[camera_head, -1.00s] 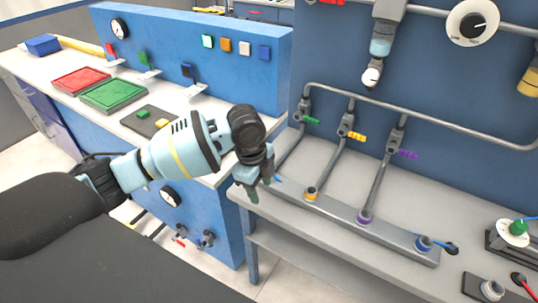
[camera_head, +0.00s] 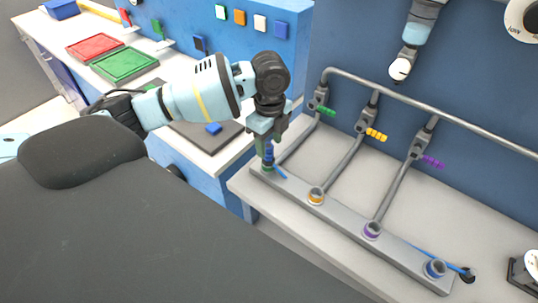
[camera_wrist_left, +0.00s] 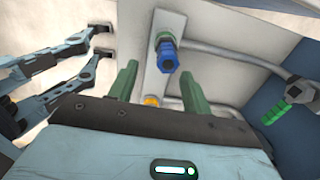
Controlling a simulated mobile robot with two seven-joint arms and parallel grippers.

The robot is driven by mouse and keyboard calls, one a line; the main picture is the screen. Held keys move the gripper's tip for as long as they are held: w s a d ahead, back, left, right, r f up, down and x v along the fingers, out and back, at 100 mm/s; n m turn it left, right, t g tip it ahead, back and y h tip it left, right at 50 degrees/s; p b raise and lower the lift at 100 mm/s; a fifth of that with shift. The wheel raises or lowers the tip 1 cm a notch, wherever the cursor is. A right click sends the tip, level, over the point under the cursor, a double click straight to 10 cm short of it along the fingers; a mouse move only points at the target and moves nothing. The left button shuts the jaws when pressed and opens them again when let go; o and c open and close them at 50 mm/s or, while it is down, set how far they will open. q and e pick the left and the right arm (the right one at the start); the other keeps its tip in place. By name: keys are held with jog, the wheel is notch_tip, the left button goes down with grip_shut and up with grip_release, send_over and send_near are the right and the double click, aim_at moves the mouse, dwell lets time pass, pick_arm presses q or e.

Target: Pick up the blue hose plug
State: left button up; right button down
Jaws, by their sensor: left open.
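The blue hose plug (camera_head: 269,153) stands at the green-ringed left end of the grey rail, partly hidden by my left gripper (camera_head: 266,142) in the head view. In the left wrist view the blue plug (camera_wrist_left: 168,57) shows its hexagonal end. My left gripper (camera_wrist_left: 158,72) is open, with its two green fingers apart. The plug appears between and just beyond the fingertips in that view. No contact with the plug is clear.
The rail also has orange (camera_head: 316,195), purple (camera_head: 372,230) and blue (camera_head: 435,268) ringed sockets. Grey pipes with green (camera_head: 322,109), yellow (camera_head: 376,134) and purple (camera_head: 432,161) valve handles rise behind it. Bare table lies between the pipes.

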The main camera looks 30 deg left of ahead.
aim_at(268, 145)
pick_arm(q)
jog(key=shift+w+a+f, duration=0.15)
jog(key=shift+f, duration=0.7)
jog(key=shift+w+a+f, duration=0.15)
jog(key=shift+f, duration=0.7)
jog(key=shift+w+a+f, duration=0.15)
jog(key=shift+f, duration=0.7)
grip_shut()
